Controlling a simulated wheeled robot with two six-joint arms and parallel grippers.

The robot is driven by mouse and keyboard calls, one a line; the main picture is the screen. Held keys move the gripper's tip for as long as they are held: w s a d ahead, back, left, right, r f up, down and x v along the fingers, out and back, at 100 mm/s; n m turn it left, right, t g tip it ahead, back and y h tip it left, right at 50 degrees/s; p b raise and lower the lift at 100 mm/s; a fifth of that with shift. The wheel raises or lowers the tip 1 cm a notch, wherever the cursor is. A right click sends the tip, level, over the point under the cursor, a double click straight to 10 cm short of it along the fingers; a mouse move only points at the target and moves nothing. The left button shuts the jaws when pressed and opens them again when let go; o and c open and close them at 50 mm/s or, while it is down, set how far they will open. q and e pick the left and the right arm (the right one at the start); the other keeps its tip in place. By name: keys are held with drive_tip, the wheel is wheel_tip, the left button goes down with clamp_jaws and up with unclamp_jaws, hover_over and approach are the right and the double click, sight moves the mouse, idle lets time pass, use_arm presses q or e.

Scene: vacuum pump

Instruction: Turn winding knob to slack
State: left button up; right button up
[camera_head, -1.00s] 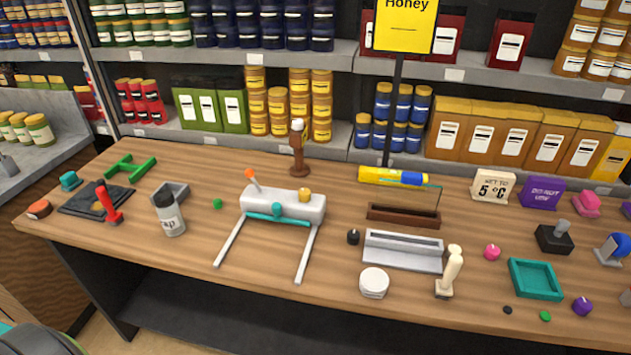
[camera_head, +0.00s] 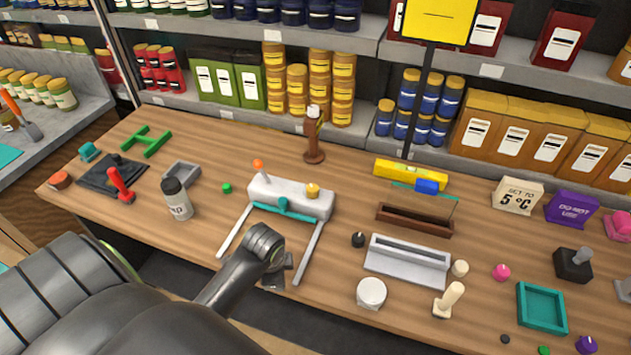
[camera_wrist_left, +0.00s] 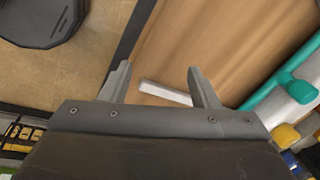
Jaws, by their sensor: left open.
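A pale grey device (camera_head: 290,196) stands on the wooden table. It has a teal bar (camera_head: 283,209) along its front, two long pale legs (camera_head: 309,252), an orange-tipped lever (camera_head: 260,168) and a small yellow knob (camera_head: 312,190) on top. I cannot tell which part is the winding knob. My left gripper (camera_head: 276,276) is at the table's front edge, between and in front of the legs. In the left wrist view its fingers (camera_wrist_left: 160,85) are apart and empty, with a pale leg (camera_wrist_left: 165,93) beyond them, and the teal bar (camera_wrist_left: 275,80) and yellow knob (camera_wrist_left: 285,135) at right.
A black-capped shaker (camera_head: 178,198) and green knob (camera_head: 227,188) stand left of the device. A brown pepper mill (camera_head: 313,135) stands behind it. A black knob (camera_head: 358,239), grey tray (camera_head: 408,262) and white round tin (camera_head: 371,293) are to its right.

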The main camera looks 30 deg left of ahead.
use_arm(q)
drive_tip(key=w+m, duration=0.1)
drive_tip(key=w, duration=0.1)
drive_tip(key=w+a+r+m, duration=0.1)
drive_tip(key=w+m, duration=0.1)
drive_tip(key=w+r+m, duration=0.1)
drive_tip(key=w+m, duration=0.1)
drive_tip(key=shift+w+a+r, duration=0.15)
drive_tip(key=shift+w+a, duration=0.05)
drive_tip(key=shift+a, duration=0.05)
drive_tip(key=w+a+r+m+g, duration=0.1)
drive_tip(key=w+a+r+m, duration=0.1)
drive_tip(key=w+r+m, duration=0.5)
wheel_tip(320, 180, up, 12)
drive_tip(key=m+g+h, duration=0.1)
drive_tip(key=m, duration=0.9)
hover_over(312, 188)
wheel_tip(312, 188, down, 11)
drive_tip(key=b, duration=0.9)
drive_tip(key=shift+w+b, duration=0.1)
drive_tip(key=shift+b, duration=0.25)
wheel_tip(312, 188, down, 4)
drive_tip(key=shift+f+p, duration=0.25)
drive_tip(key=shift+p, duration=0.6)
drive_tip(key=shift+f, duration=0.45)
use_arm(e)
wheel_tip(312, 188, down, 8)
